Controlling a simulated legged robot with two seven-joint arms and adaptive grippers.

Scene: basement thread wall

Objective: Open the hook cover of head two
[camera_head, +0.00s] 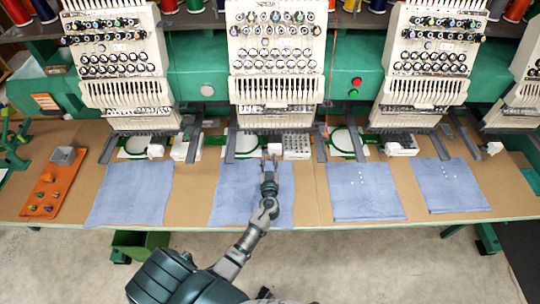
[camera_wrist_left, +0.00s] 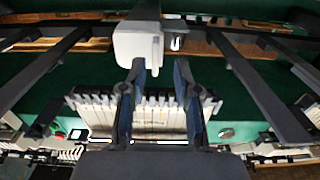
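The second machine head from the left (camera_head: 279,88) hangs over the table. Below it, a small white block that looks like the hook cover (camera_head: 275,148) sits at the front end of the arm beneath the head. My left gripper (camera_head: 270,168) is just in front of this block, over the blue cloth. In the left wrist view the white cover (camera_wrist_left: 138,46) is at the upper middle, beyond the fingertips. The gripper there (camera_wrist_left: 160,72) has its two fingers apart with nothing between them. One fingertip overlaps the cover's lower edge; I cannot tell whether they touch. My right gripper is not in view.
Dark bars (camera_head: 230,146) flank the cover, and a white keyed block (camera_head: 297,146) stands to its right. Blue cloths (camera_head: 130,195) lie along the table front. An orange tray (camera_head: 52,190) lies at the left. Other heads (camera_head: 425,70) stand on both sides.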

